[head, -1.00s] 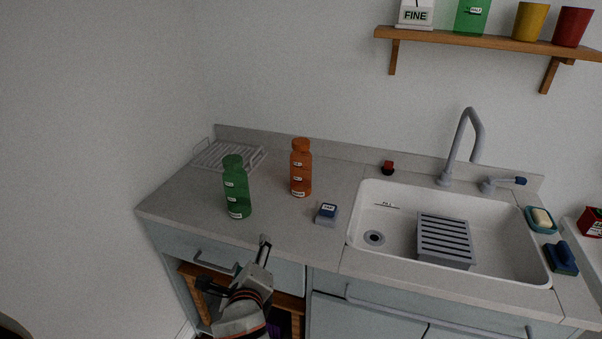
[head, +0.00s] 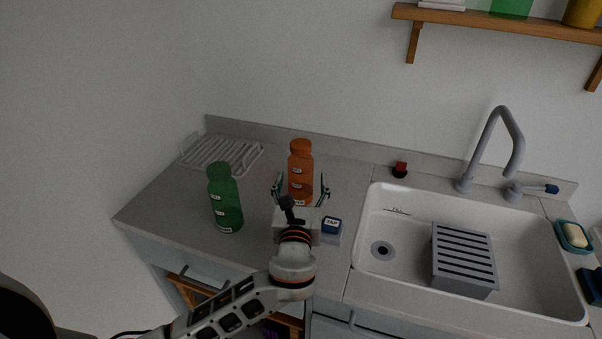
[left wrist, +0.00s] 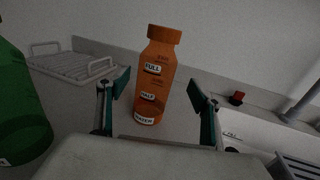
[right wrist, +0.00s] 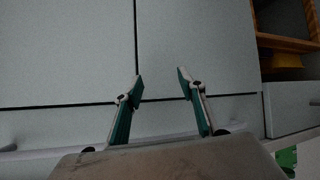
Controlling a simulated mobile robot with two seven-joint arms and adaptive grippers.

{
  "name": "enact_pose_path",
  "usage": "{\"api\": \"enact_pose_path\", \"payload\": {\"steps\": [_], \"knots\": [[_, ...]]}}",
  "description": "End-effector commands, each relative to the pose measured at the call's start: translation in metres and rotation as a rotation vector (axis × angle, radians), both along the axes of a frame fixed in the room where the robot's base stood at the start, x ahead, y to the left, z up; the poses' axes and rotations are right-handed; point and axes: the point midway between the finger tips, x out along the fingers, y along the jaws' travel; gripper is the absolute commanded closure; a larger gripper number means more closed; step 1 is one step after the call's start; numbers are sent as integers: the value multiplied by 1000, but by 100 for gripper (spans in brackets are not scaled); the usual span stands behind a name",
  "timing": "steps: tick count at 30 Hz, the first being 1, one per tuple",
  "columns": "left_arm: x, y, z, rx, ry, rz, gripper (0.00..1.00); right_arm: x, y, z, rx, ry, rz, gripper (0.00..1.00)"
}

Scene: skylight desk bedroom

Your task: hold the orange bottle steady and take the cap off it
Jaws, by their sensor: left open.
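The orange bottle (head: 301,172) stands upright on the counter, with its orange cap (head: 300,146) on top. My left gripper (head: 300,190) is open, its fingers on either side of the bottle's lower part in the head view. In the left wrist view the bottle (left wrist: 154,80) stands between and beyond the open fingers (left wrist: 160,90), and I see no clear contact. Its cap (left wrist: 164,34) is above finger height. My right gripper (right wrist: 158,85) is open and empty in front of the cabinet doors, and is not seen in the head view.
A green bottle (head: 226,200) stands left of my left gripper. A drying rack (head: 222,152) lies at the back left. A small blue-topped block (head: 332,226) sits right of the gripper, near the sink (head: 372,215). A red knob (head: 400,169) is behind.

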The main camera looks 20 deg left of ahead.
Motion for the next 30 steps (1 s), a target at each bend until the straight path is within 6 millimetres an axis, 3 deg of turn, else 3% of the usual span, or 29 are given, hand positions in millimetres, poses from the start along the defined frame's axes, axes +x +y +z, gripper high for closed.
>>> {"api": "enact_pose_path", "payload": {"steps": [12,22,27,30], "knots": [[48,18,9,-2,-1,1,35,1,0,3,-3,0,2,60],[54,19,9,-2,1,1,35,4,0,8,-1,-10,2,60],[54,19,8,-2,1,1,79,4,0,7,-1,-9,2,60],[54,19,9,-2,0,1,79,3,0,7,-2,-7,2,60]]}}
